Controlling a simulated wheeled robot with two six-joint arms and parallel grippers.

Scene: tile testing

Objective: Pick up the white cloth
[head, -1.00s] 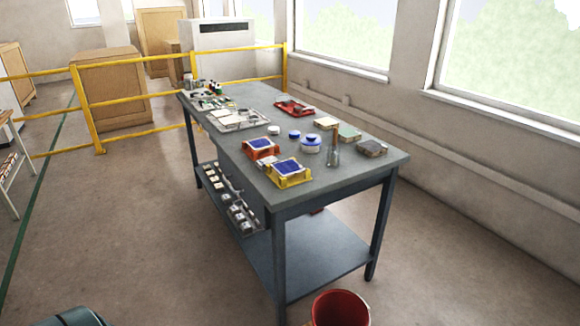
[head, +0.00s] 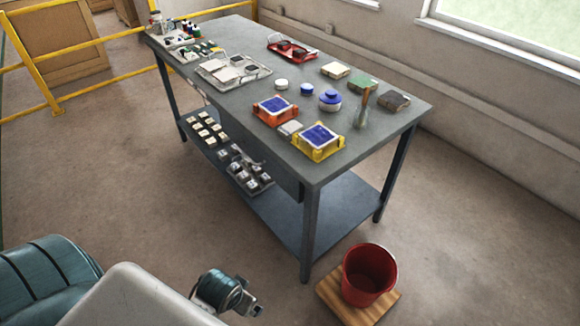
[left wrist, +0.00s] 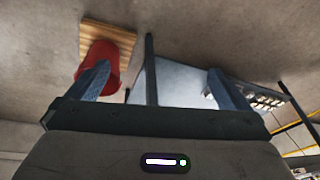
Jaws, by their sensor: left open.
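A small pale, folded-looking piece (head: 290,128) lies on the grey table between the orange tray (head: 275,109) and the yellow tray (head: 318,141). It may be the white cloth, but it is too small to be sure. My left gripper (head: 251,305) is low in front of the table, well away from the tabletop. In the left wrist view its two fingers (left wrist: 162,85) are spread with nothing held between them. My right gripper is in neither view.
The grey table (head: 235,105) carries trays, jars with blue lids and tiles; its lower shelf (head: 335,205) holds rows of small blocks. A red bucket (head: 368,275) stands on a wooden board (head: 333,296) by the front leg. Yellow railing (head: 110,77) stands behind; floor at left is clear.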

